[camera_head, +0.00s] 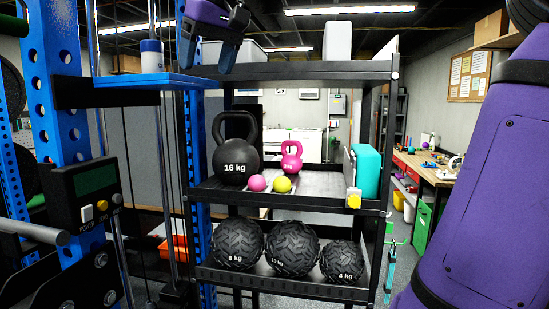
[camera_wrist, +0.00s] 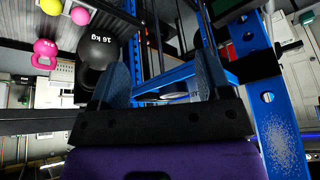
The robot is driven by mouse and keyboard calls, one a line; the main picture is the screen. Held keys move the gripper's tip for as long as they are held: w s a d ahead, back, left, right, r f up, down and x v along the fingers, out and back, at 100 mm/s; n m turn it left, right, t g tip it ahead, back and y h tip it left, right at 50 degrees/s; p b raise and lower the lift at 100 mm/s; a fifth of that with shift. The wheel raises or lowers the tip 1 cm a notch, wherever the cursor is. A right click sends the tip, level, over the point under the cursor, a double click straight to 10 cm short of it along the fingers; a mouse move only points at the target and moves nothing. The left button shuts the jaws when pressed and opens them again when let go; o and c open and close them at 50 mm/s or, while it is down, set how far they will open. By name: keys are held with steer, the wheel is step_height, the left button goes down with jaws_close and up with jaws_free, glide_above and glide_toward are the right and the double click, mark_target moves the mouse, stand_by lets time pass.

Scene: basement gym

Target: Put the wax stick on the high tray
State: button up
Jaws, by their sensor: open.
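The wax stick looks to be the white cylinder with a dark blue band (camera_head: 151,56). It stands upright on the blue tray (camera_head: 184,78) fixed high on the blue rack. My gripper (camera_head: 209,62) is to the right of the cylinder, above the tray's right end, apart from it. In the wrist view, my gripper (camera_wrist: 162,72) has its two fingers spread with nothing clasped between them. A pale rounded thing with lettering (camera_wrist: 178,96), probably the same cylinder, shows low between the fingers, partly hidden by the gripper body.
A black shelf unit (camera_head: 300,70) stands right of the rack. It holds a 16 kg kettlebell (camera_head: 236,155), a pink kettlebell (camera_head: 291,160), small balls, a teal block (camera_head: 367,172) and heavy balls below. The blue upright (camera_head: 58,130) and control box (camera_head: 85,195) are at left.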

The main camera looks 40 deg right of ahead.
steer(key=s+f, duration=0.8)
steer(key=f, duration=0.5)
steer(key=s+d+f, duration=0.1)
steer(key=s+f, duration=0.7)
steer(key=f, duration=0.6)
steer(key=shift+s+h, duration=0.3)
